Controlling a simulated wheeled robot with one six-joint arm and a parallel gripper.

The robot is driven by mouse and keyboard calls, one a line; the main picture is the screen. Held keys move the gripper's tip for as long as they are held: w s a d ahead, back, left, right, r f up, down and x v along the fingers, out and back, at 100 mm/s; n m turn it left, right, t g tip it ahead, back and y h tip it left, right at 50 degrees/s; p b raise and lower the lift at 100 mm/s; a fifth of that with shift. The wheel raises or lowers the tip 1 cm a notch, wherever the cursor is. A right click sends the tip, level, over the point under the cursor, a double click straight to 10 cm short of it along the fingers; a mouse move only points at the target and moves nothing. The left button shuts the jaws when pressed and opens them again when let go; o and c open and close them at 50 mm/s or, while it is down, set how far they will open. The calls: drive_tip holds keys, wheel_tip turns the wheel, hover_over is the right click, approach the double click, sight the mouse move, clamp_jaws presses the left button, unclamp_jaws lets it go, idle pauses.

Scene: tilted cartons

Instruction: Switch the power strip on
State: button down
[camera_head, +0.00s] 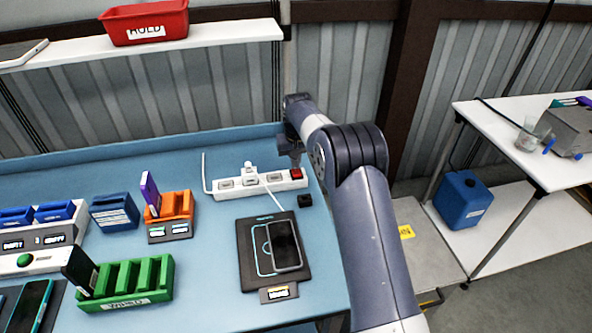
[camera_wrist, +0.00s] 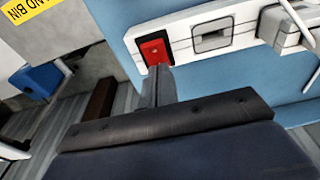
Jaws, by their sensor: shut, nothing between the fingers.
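The white power strip (camera_head: 235,184) lies near the back right of the blue bench, with a white plug (camera_head: 250,171) and cable in it. Its red switch (camera_head: 297,174) is at the right end. My gripper (camera_head: 295,162) points down just above that switch; its fingers are shut and empty. In the wrist view the red switch (camera_wrist: 154,49) sits right in front of the fingertips (camera_wrist: 157,72), next to an empty socket on the strip (camera_wrist: 205,37). I cannot tell whether the fingertips touch the switch. No lit lamp is clear on it.
A small black block (camera_head: 305,200) lies just in front of the strip's right end. A black pad with a phone (camera_head: 285,245) lies nearer. Orange (camera_head: 178,208) and green (camera_head: 128,280) racks stand left. A shelf with a red bin (camera_head: 145,22) hangs behind.

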sight(296, 175)
wheel_tip(296, 175, up, 6)
drive_tip(key=p, duration=0.4)
idle(0.4)
wheel_tip(296, 175, down, 7)
drive_tip(key=b, duration=0.5)
drive_tip(key=shift+r, duration=0.1)
idle(0.3)
wheel_tip(296, 175, up, 10)
drive_tip(key=s+p, duration=0.2)
drive_tip(key=p, duration=0.3)
drive_tip(key=shift+s, duration=0.3)
idle(1.1)
